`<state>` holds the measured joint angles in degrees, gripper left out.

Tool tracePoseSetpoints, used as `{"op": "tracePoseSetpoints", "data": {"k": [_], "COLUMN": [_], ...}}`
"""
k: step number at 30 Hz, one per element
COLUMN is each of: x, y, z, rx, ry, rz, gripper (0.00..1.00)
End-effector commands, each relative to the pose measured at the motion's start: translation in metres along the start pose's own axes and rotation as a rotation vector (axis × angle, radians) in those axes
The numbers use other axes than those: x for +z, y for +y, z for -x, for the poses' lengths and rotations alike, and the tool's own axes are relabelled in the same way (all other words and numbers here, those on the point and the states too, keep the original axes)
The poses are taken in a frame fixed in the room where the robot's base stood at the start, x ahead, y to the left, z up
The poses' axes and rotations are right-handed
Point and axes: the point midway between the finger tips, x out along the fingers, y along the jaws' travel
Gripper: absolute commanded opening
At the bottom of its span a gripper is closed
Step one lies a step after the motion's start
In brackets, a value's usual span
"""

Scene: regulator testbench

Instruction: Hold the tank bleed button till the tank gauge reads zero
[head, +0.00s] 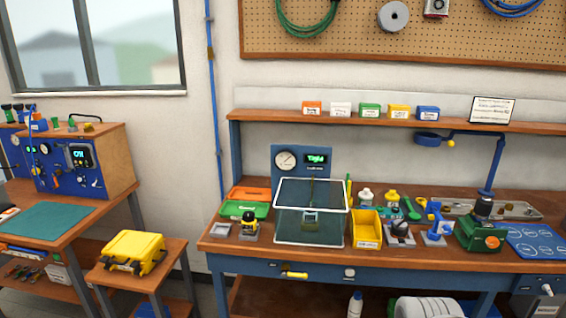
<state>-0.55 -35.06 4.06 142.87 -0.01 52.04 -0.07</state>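I cannot make out for certain which fitting is the tank bleed button. A round white-faced dial gauge (286,160) sits on an upright blue panel (303,150) at the back of the right bench; its reading is too small to tell. A green-lit display (317,158) is beside the dial. At the far left, a wooden unit with a blue front (110,150) carries a lit display (80,155) and several knobs and fittings. I cannot tell which gauge belongs to the tank. My gripper is not in view.
A clear-walled box (312,233) stands before the blue panel on the right bench. Trays, a yellow bin (366,230) and several tools crowd that bench. A low stand with a yellow case (133,253) is between the benches. A green mat (45,222) lies clear on the left bench.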

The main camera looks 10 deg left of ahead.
Motion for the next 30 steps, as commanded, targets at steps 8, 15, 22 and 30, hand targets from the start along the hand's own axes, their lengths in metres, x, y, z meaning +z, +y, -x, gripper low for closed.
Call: {"op": "tracePoseSetpoints", "data": {"k": [8,15,22,30], "x": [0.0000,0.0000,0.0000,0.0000], "y": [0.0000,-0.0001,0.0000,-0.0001], "z": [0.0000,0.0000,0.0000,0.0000], "rx": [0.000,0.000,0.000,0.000], "ry": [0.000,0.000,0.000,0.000], "rz": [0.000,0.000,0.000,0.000], "gripper": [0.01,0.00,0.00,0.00]}}
